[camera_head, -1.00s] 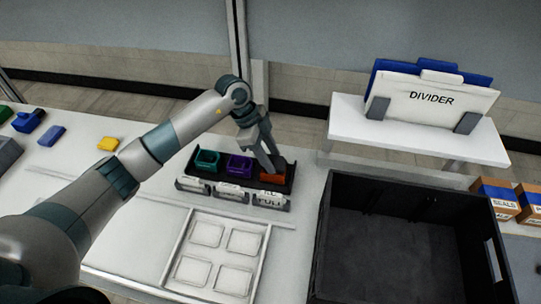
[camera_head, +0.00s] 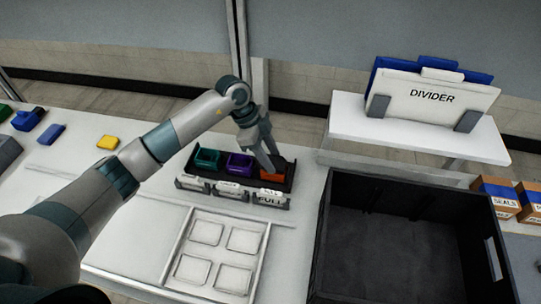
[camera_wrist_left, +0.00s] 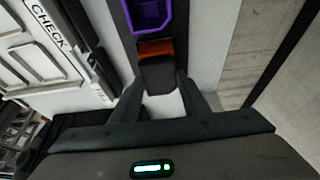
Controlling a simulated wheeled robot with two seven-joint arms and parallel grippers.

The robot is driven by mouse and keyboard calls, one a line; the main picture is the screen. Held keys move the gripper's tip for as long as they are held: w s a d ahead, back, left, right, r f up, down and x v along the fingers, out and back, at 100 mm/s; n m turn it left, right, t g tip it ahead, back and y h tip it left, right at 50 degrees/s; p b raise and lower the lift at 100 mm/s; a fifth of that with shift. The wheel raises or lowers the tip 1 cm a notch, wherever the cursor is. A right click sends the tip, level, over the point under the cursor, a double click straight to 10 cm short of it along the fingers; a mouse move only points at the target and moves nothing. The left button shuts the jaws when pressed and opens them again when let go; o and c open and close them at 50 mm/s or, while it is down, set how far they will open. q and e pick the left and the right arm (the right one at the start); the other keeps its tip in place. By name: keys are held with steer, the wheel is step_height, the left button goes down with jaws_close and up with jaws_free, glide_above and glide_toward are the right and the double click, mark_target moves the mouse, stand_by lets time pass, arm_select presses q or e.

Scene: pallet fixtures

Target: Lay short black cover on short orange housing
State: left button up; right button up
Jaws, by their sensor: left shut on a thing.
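The short orange housing (camera_head: 278,174) sits at the right end of a black tray. It also shows in the left wrist view (camera_wrist_left: 155,48), just beyond my fingertips. My left gripper (camera_head: 268,165) is right at the orange housing, pointing down. In the left wrist view my left gripper (camera_wrist_left: 160,88) is shut on a small dark piece, which looks like the short black cover (camera_wrist_left: 158,75). The dark piece lies against or just over the near part of the orange housing; I cannot tell whether they touch. My right gripper is not in view.
A teal housing (camera_head: 207,159) and a purple housing (camera_head: 239,164) stand left of the orange one in the same tray (camera_head: 222,184). A large black crate (camera_head: 325,235) is at the right front. A white frame with square recesses (camera_head: 178,243) lies in front.

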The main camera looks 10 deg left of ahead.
arm_select(q)
steer(key=shift+f, duration=0.35)
stand_by(0.3)
steer(key=o, duration=1.1)
steer(key=shift+r, duration=0.1)
steer(key=shift+a+r+b, duration=0.25)
steer(key=shift+r+b, duration=0.1)
steer(key=shift+r, duration=0.15)
steer(key=b+v, duration=0.4)
steer(key=v, duration=1.2)
steer(key=shift+a+r, duration=0.1)
